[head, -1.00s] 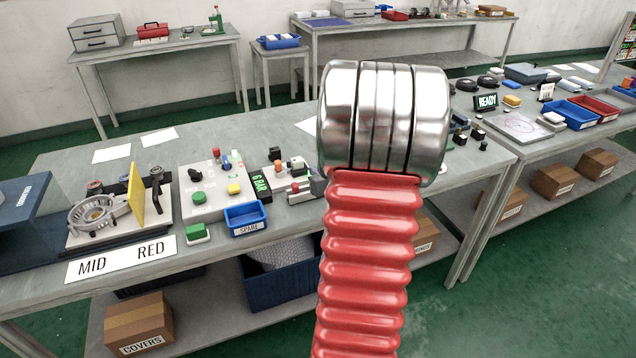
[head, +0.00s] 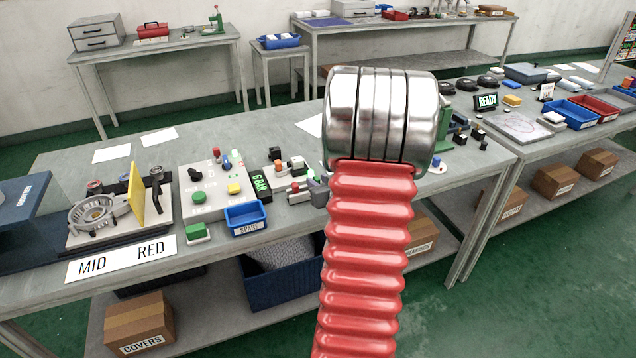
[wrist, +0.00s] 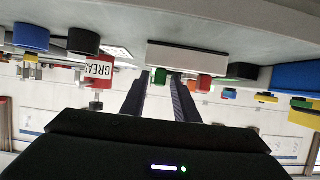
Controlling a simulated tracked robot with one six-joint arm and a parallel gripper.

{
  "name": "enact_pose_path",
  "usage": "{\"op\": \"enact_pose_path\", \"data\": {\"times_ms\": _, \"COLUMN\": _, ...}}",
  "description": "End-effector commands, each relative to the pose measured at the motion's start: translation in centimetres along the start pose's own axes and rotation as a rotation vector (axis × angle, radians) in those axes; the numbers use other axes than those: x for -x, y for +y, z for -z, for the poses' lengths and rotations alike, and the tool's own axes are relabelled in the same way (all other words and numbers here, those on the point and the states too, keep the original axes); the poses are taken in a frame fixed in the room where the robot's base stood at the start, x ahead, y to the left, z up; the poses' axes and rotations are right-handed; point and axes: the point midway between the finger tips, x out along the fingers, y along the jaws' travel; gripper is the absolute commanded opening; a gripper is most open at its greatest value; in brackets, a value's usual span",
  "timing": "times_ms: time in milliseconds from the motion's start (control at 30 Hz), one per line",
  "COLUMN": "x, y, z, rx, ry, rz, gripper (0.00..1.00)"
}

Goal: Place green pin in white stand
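In the wrist view, which looks upside down, a green pin (wrist: 160,76) stands at a white block (wrist: 187,58), with a red pin (wrist: 204,83) beside it. I cannot tell whether this block is the white stand. My gripper (wrist: 161,77) points at the block, its two dark fingers apart, one to each side of the green pin. A pale gap shows between the fingers; contact with the pin is not clear. In the head view my arm's red bellows and metal collar hide part of the bench, and the green pin cannot be made out.
In the wrist view a red GREASE can (wrist: 99,72) and dark and blue round parts stand to the left. In the head view a button panel (head: 215,205), a blue SPARE bin (head: 246,217) and a fixture with a yellow plate (head: 136,193) stand left of my arm.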

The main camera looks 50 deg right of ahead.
Motion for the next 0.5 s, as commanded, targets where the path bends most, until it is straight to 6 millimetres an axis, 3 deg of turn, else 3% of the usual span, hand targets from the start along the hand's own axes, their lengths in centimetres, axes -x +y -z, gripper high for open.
{"op": "enact_pose_path", "data": {"times_ms": 500, "x": 0.86, "y": 0.0, "z": 0.26, "rx": 0.0, "ry": 0.001, "rz": 0.0, "gripper": 0.32}}
